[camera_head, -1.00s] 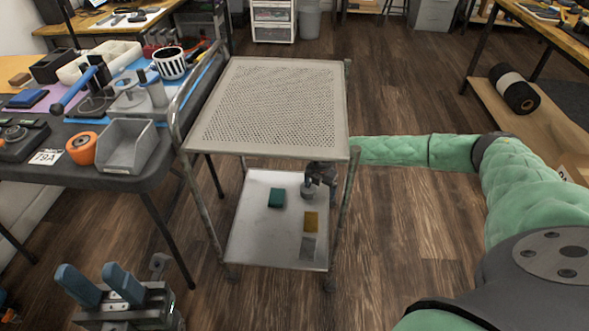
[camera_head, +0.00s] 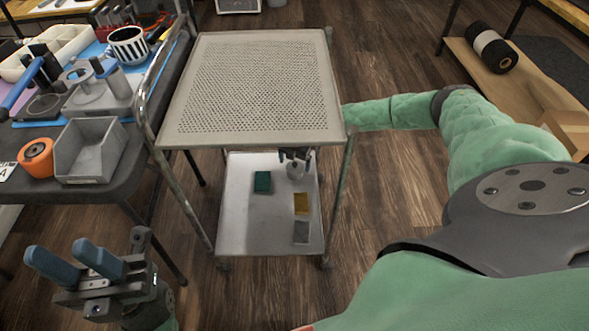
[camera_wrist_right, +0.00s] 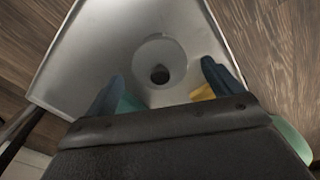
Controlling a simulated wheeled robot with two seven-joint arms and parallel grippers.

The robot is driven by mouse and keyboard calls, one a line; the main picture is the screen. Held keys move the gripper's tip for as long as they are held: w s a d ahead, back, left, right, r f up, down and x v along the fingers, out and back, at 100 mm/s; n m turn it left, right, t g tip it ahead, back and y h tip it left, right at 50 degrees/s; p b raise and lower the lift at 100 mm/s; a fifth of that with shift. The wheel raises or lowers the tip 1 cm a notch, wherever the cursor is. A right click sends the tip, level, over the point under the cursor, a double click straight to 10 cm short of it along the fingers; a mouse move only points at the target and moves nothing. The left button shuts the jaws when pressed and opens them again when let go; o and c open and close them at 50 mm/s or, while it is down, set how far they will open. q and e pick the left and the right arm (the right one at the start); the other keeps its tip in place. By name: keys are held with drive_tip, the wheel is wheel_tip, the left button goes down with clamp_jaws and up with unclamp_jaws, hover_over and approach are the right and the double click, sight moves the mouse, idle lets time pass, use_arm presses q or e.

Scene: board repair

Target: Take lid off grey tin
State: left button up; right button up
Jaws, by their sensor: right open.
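The grey tin (camera_head: 297,172) stands upright on the trolley's lower shelf, partly hidden under my right gripper. In the right wrist view the tin (camera_wrist_right: 160,52) shows from above as a pale grey round lid with a dark round middle, which looks like a knob. My right gripper (camera_head: 294,155) is beneath the upper shelf, just above the tin. Its blue fingers are open in the right wrist view, one on each side below the lid in the picture, with nothing between them. My left gripper (camera_head: 58,253) is open and empty at the lower left, away from the trolley.
The perforated upper shelf (camera_head: 255,90) overhangs my right gripper. A green block (camera_head: 262,182), a yellow piece (camera_head: 301,204) and a grey piece (camera_head: 301,231) lie on the lower shelf (camera_head: 245,225). A cluttered table with a grey bin (camera_head: 88,155) stands left.

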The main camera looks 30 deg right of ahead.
drive_tip(key=shift+f, duration=0.9)
drive_tip(key=c, duration=1.1)
drive_tip(key=shift+o, duration=0.2)
drive_tip(key=shift+r, duration=0.15)
